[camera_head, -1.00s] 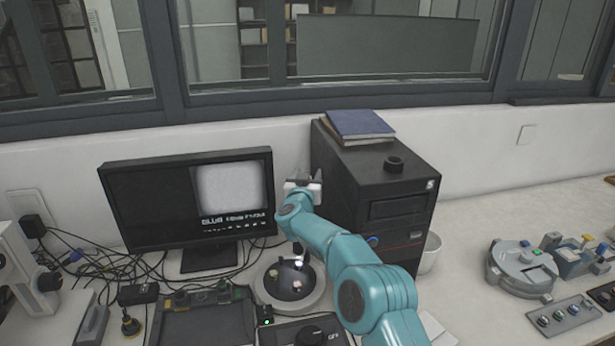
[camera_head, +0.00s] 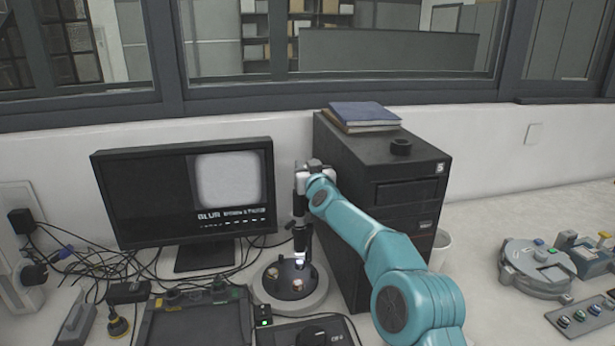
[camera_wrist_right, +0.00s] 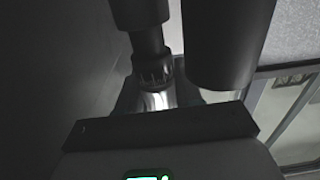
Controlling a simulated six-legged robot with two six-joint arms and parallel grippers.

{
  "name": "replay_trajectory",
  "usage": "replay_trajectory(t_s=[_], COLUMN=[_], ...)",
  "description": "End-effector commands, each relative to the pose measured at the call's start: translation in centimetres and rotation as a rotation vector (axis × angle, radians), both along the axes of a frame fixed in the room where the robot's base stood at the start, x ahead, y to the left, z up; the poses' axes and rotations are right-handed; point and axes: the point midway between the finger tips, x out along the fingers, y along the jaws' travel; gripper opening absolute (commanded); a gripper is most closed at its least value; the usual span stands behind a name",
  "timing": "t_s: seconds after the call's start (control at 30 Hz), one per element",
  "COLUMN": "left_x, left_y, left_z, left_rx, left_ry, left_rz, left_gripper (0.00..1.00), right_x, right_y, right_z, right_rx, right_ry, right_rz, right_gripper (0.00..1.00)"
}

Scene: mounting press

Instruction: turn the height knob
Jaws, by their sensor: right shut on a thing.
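The microscope stands in front of the computer tower, with a dark upright tube (camera_head: 300,205), a lit lower tip and a round base (camera_head: 306,302) carrying a dark stage (camera_head: 289,282). My right gripper (camera_head: 301,178) is at the upper part of the tube and is shut on what I take to be the height knob. The knob itself is hidden by the gripper. In the right wrist view a dark tube with a marked ring (camera_wrist_right: 152,72) and a bright tip shows close up, beside a wider dark cylinder (camera_wrist_right: 228,45). My left gripper is not in view.
A monitor (camera_head: 120,200) at left shows a pale square and the word BLUR. The black computer tower (camera_head: 345,225) stands close to the right of the gripper, books (camera_head: 365,115) on top. Cables (camera_head: 100,262) lie at left.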

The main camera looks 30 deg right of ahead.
Motion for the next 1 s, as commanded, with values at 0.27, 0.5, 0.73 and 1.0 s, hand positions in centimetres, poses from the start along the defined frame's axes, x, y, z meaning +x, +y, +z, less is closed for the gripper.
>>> replay_trajectory(t_s=[0.27,0.5,0.73,1.0], left_x=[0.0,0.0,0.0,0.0], left_y=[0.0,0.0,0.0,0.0], left_z=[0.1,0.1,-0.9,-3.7], left_rx=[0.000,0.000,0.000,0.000], left_ry=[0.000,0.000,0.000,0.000], left_rz=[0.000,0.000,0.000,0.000], left_gripper=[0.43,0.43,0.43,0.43], right_x=[0.0,0.0,-0.8,-5.2], right_y=[0.0,0.0,0.2,1.2], right_z=[0.2,0.1,-0.1,-0.3], right_rx=[0.001,0.000,0.001,0.001], right_ry=[-0.002,0.000,-0.001,-0.002], right_rz=[-0.001,-0.001,-0.002,0.000], right_gripper=[0.48,0.56,0.56,0.56])
